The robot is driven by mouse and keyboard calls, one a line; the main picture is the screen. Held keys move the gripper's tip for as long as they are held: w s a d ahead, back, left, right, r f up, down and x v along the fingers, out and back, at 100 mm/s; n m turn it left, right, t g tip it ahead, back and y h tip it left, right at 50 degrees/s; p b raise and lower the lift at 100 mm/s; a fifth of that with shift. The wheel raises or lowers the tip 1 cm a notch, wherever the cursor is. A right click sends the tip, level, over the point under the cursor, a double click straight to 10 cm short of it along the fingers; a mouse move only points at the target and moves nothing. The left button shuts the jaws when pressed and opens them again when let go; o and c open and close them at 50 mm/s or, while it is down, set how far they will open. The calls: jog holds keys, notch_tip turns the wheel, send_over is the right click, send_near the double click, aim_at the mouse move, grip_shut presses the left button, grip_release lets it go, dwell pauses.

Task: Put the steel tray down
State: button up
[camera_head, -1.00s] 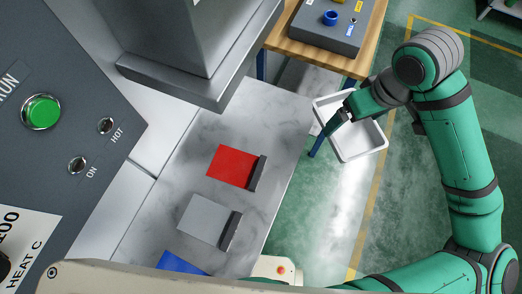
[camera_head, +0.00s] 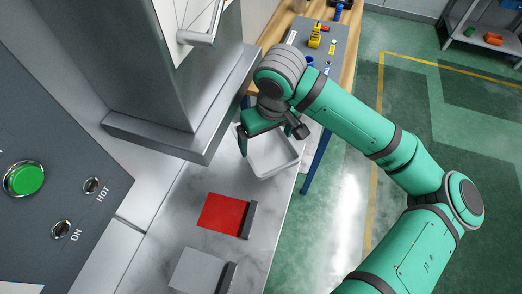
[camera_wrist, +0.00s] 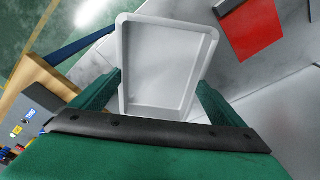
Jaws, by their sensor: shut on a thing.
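The steel tray (camera_head: 275,158) is a pale, shallow, rectangular pan with a raised rim. In the head view it is over the far end of the marble-look surface, beyond the red square. My gripper (camera_head: 271,138) is shut on the tray, with its far part hidden by the hand. In the wrist view the tray (camera_wrist: 160,62) is empty and lies between the two green fingers of my gripper (camera_wrist: 158,88). I cannot tell whether its underside touches the surface.
The marble-look surface (camera_head: 180,212) bears a red square (camera_head: 222,213) and a grey square (camera_head: 200,270), each with a dark block at its edge. A grey press column (camera_head: 195,75) stands close left of the tray.

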aim_at(262, 149)
jog(key=shift+w+a+f, duration=0.1)
jog(key=shift+a+f, duration=0.15)
jog(key=shift+f, duration=0.35)
jog(key=shift+w+a+f, duration=0.1)
jog(key=shift+a+f, duration=0.15)
jog(key=shift+f, duration=0.35)
notch_tip(262, 149, down, 4)
jog(key=shift+f, duration=0.1)
jog(key=shift+a+f, duration=0.2)
jog(key=shift+f, duration=0.15)
jog(key=o, duration=0.8)
jog(key=shift+o, duration=0.2)
jog(key=shift+s+d+r, duration=0.1)
jog(key=shift+s+r, duration=0.05)
jog(key=shift+r, duration=1.15)
jog(key=shift+s+d+r, duration=0.1)
jog(key=shift+s+r, duration=0.1)
jog(key=shift+r, duration=1.1)
jog(key=shift+s+d+r, duration=0.1)
jog(key=shift+s+r, duration=0.05)
jog(key=shift+r, duration=1.15)
